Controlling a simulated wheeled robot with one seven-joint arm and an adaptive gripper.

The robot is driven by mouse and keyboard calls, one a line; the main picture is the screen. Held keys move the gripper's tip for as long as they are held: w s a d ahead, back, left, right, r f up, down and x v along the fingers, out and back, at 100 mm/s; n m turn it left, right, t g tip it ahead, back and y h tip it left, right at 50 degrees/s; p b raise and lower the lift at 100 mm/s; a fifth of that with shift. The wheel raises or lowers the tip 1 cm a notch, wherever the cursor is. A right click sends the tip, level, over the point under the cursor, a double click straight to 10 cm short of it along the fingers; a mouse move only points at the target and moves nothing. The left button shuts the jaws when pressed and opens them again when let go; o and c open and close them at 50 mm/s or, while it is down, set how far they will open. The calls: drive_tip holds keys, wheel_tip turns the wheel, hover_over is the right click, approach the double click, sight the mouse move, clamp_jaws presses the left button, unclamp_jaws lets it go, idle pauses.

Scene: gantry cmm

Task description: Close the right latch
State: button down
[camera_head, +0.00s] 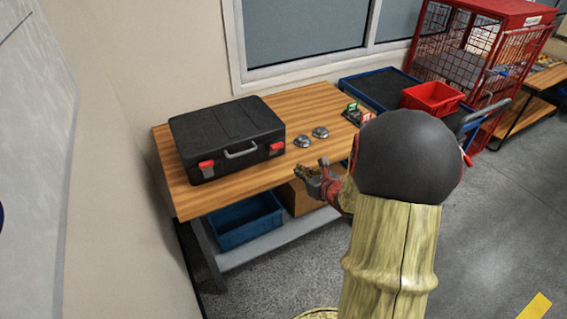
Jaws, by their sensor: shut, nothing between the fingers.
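A black hard case (227,132) lies on the wooden workbench, lid down, with a grey handle (241,153) on its front. The right latch (277,147) is a red piece near the front right corner. The left latch (207,164) is a matching red piece at the other end. Whether either latch is fully fastened is too small to tell. My gripper (314,172) is shut and empty. It is at the bench's front edge, to the right of the right latch and apart from it. My arm hides part of the bench's right end.
Two grey round metal parts (311,137) lie on the workbench (303,104) right of the case. A blue bin (246,220) and a cardboard box (302,197) are on the lower shelf. A blue cart with a red bin (433,97) stands behind.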

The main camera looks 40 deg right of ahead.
sight(277, 147)
drive_tip(key=b+x, duration=0.1)
drive_tip(key=x, duration=0.3)
drive_tip(key=r+b+x, duration=0.1)
drive_tip(key=x, duration=0.2)
drive_tip(key=b+x, duration=0.1)
drive_tip(key=x, duration=0.3)
drive_tip(key=shift+w+r, duration=0.15)
drive_tip(key=shift+w, duration=0.55)
drive_tip(key=shift+w+d+r+b, duration=0.2)
drive_tip(key=shift+w+r+b, duration=0.1)
drive_tip(key=shift+w, duration=0.25)
drive_tip(key=w+r+g+p, duration=0.1)
drive_tip(key=p, duration=0.4)
drive_tip(key=w+r+g+p, duration=0.1)
drive_tip(key=p, duration=0.3)
drive_tip(key=shift+w+d+r+g+y+p, duration=0.3)
drive_tip(key=shift+r+g+y+p, duration=0.05)
drive_tip(key=shift+g+y+p, duration=0.05)
